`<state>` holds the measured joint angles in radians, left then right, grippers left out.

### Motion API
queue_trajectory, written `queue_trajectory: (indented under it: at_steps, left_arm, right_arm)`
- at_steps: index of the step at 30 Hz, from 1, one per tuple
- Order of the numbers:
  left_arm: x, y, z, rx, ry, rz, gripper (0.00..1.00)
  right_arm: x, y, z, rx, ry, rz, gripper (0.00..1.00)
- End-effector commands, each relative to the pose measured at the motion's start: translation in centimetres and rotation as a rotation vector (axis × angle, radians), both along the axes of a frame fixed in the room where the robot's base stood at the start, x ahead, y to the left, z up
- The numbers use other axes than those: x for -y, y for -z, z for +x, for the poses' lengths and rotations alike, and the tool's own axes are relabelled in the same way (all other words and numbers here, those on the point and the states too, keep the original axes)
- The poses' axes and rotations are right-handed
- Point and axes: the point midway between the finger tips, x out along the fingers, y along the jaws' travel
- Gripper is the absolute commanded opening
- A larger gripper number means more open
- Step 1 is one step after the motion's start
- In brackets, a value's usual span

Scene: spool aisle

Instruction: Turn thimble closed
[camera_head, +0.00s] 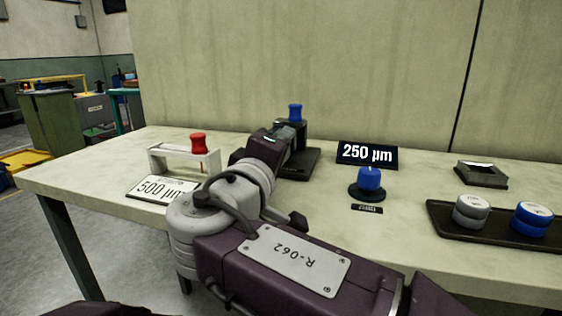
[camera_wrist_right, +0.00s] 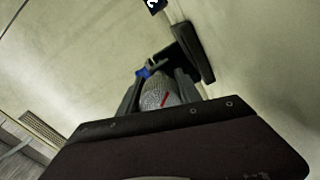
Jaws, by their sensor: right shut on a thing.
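In the right wrist view the thimble (camera_wrist_right: 158,96) is a grey knurled cylinder with a red line on it. My right gripper (camera_wrist_right: 159,84) is shut on it, one dark finger on each side. A blue piece (camera_wrist_right: 143,72) shows just beyond the thimble. In the head view my right gripper (camera_head: 283,139) is at a dark stand (camera_head: 302,163) at the back of the table, and a blue spool (camera_head: 295,111) stands upright there. My arm hides the thimble in this view. My left gripper is not in view.
Right are a "250 µm" sign (camera_head: 367,154), a blue knob (camera_head: 369,180) on a round black base, and a dark tray (camera_head: 490,229) with grey and blue discs.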

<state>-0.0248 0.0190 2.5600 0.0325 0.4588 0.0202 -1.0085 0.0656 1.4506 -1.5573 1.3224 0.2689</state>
Motion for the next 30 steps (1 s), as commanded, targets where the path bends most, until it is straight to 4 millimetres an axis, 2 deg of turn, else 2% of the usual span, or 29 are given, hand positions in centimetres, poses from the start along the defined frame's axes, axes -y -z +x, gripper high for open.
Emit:
queue_trajectory:
  at_steps: [1, 9, 27, 28, 30]
  left_arm:
    - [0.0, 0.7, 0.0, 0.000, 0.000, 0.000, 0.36]
    - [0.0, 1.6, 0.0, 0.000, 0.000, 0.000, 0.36]
    - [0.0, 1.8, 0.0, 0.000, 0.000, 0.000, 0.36]
    - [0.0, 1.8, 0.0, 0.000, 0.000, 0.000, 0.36]
    - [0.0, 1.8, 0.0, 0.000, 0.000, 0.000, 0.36]
  right_arm:
    - [-0.1, 0.6, 0.0, 0.004, 0.000, 0.025, 0.01]
    - [-0.1, 0.3, 0.0, 0.037, 0.000, 0.126, 0.01]
    - [-0.1, 0.2, 0.0, 0.048, 0.001, 0.160, 0.01]
    - [-0.1, 0.2, 0.0, 0.048, 0.001, 0.160, 0.44]
    - [0.0, 0.2, 0.0, 0.049, 0.001, 0.160, 0.63]
